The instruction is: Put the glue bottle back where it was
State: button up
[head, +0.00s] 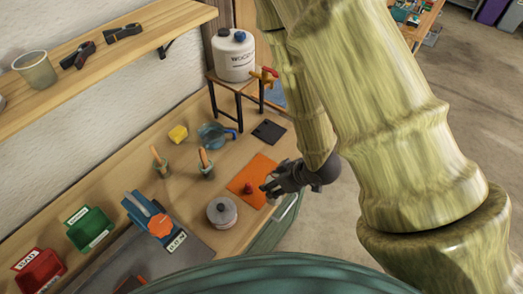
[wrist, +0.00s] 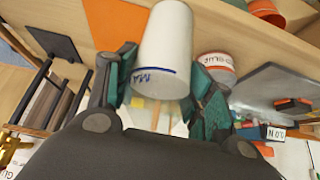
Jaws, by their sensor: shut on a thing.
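The glue bottle (wrist: 168,40) is a white cylinder with a blue line and the letters "MA" near one end. In the wrist view it lies between the two teal-padded fingers of my gripper (wrist: 163,82), which is shut on it. In the head view my gripper (head: 268,186) is at the right edge of the orange mat (head: 243,171), near the bench's front edge. There the bottle is small and mostly hidden by the fingers. I cannot tell whether it touches the bench.
A lidded glue pot (head: 222,213) stands left of my gripper. Jars with wooden-handled tools (head: 206,168), a blue jug (head: 211,134) and a dark square (head: 268,131) are farther back. A large wood-glue container (head: 233,58) sits on a stand.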

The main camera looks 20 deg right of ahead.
jog(key=shift+w, duration=0.45)
jog(key=shift+w+f+b, duration=0.2)
jog(key=shift+w+b, duration=0.1)
jog(key=shift+b, duration=0.75)
jog(key=s+b, duration=0.1)
jog(key=b, duration=0.1)
jog(key=s+b, duration=0.1)
jog(key=shift+r+b, duration=0.35)
jog(key=shift+r, duration=0.05)
jog(key=w+b, duration=0.1)
jog(key=w+f+b, duration=0.1)
jog(key=w+b, duration=0.1)
jog(key=shift+d+b, duration=0.1)
jog(key=shift+b, duration=0.2)
jog(key=shift+w+b, duration=0.3)
jog(key=shift+b, duration=0.2)
jog(key=b, duration=0.2)
jog(key=shift+s+d+r+b, duration=0.1)
jog(key=shift+s+r+b, duration=0.2)
jog(key=shift+s+r, duration=0.1)
jog(key=w+d+f, duration=0.1)
jog(key=w+f, duration=0.1)
jog(key=w, duration=0.4)
jog(key=w+d+f+p, duration=0.1)
jog(key=w+f, duration=0.1)
jog(key=w, duration=0.5)
jog(key=shift+f+p, duration=0.3)
jog(key=shift+f, duration=0.05)
